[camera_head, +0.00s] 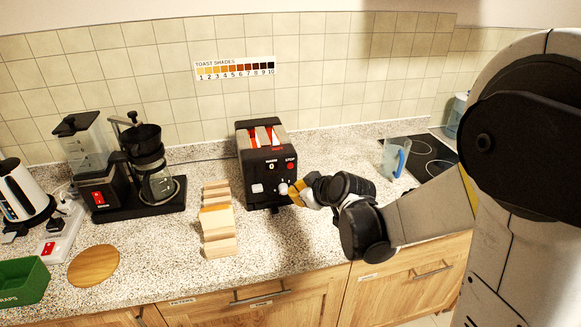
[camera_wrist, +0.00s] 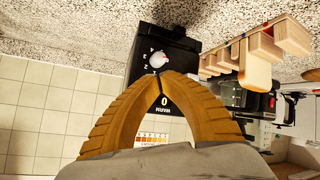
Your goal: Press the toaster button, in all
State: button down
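The black toaster (camera_head: 262,181) stands on the counter against the tiled wall, with red glowing slots on top. Its front has a white square button (camera_head: 257,188), a WARM button (camera_head: 271,166), a red STOP button (camera_head: 290,166) and a pale dial (camera_head: 283,188). My gripper (camera_head: 292,191) is at the right part of this front, close to the dial. In the wrist view the toaster is upside down, and the orange fingers of my gripper (camera_wrist: 162,75) meet at their tips with nothing visible between them. The tips lie just by the white dial (camera_wrist: 158,60); contact cannot be told.
A coffee maker (camera_head: 145,205), a kettle (camera_head: 22,190), a wooden disc (camera_head: 94,266) and a green bin (camera_head: 22,281) are further left. A clear jug (camera_head: 391,158) stands right. The counter front of the toaster is clear.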

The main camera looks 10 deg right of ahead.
aim_at(286, 173)
jog(key=shift+w, duration=3.1)
jog(key=shift+w, duration=0.1)
jog(key=shift+w, duration=0.35)
jog(key=shift+w+b, duration=0.3)
jog(key=shift+w, duration=0.1)
jog(key=shift+s, duration=0.85)
jog(key=shift+s, duration=2.5)
